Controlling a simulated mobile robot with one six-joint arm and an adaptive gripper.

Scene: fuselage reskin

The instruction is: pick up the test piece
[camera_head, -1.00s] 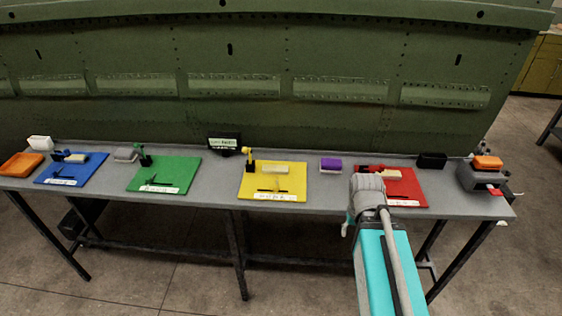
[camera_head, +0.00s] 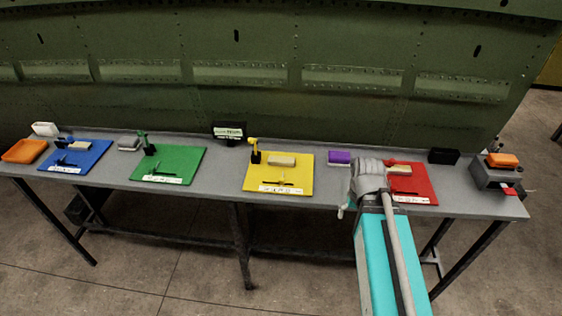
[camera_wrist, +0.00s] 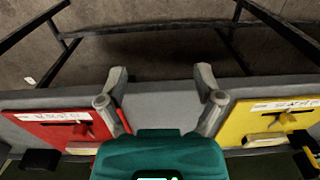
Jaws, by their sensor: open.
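No object is labelled as the test piece in a way I can read. Pale blocks lie on the coloured mats: one on the yellow mat, the pale block (camera_head: 281,160), and one on the red mat, the pale block (camera_head: 399,169). In the wrist view they show as the right pale block (camera_wrist: 263,140) and the left pale block (camera_wrist: 82,149). My gripper (camera_wrist: 161,76) is open and empty, its fingers wide apart over bare grey bench between the red mat (camera_wrist: 42,130) and the yellow mat (camera_wrist: 238,127). In the head view my wrist hides most of it.
The grey bench (camera_head: 222,187) also bears a green mat (camera_head: 185,170), a blue mat (camera_head: 92,161), an orange tray (camera_head: 24,150), a purple block (camera_head: 339,157), a black box (camera_head: 443,156) and a grey device (camera_head: 490,178). The green fuselage panel (camera_head: 250,110) rises behind.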

